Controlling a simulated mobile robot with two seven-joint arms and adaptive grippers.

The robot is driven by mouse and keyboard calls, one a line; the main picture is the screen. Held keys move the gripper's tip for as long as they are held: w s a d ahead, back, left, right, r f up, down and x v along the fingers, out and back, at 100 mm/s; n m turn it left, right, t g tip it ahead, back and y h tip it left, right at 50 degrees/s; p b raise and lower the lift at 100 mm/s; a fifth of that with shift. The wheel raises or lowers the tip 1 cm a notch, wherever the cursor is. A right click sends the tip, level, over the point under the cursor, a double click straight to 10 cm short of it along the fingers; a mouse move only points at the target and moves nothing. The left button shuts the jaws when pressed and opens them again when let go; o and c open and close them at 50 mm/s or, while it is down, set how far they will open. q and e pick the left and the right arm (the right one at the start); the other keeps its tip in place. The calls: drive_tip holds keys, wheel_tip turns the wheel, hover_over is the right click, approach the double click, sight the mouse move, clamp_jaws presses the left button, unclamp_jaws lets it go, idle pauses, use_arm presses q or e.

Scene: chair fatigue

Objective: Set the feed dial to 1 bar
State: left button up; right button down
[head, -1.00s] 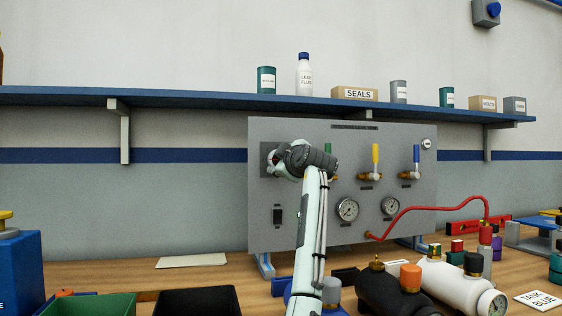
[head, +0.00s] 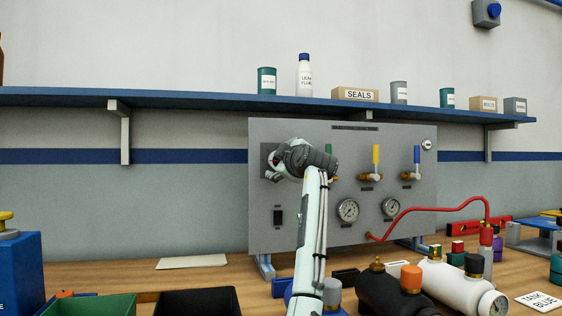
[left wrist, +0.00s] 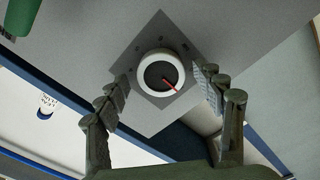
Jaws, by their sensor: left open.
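The feed dial (left wrist: 160,72) is a round knob with a white rim, a dark face and a red pointer on a dark square plate (left wrist: 137,50). In the left wrist view the pointer aims to the lower right; the scale marks are too small to read. My left gripper (left wrist: 163,84) is open, with one finger on each side of the dial; contact cannot be told. In the head view my left gripper (head: 272,165) is at the upper left of the grey panel (head: 340,235) and largely hides the dial. My right gripper is not in view.
The panel also carries a green handle (head: 328,149), a yellow-handled valve (head: 376,155), a blue-handled valve (head: 417,155), two gauges and a black switch (head: 277,216). A red hose (head: 440,208) runs to the right. Tanks and bins crowd the bench front; a shelf (head: 200,99) runs above.

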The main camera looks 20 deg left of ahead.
use_arm(q)
drive_tip(key=v, duration=1.2)
drive_tip(key=shift+w, duration=0.1)
drive_tip(key=x, duration=1.1)
drive_tip(key=shift+w+a, duration=0.25)
drive_tip(key=shift+w, duration=0.05)
drive_tip(key=shift+f, duration=0.1)
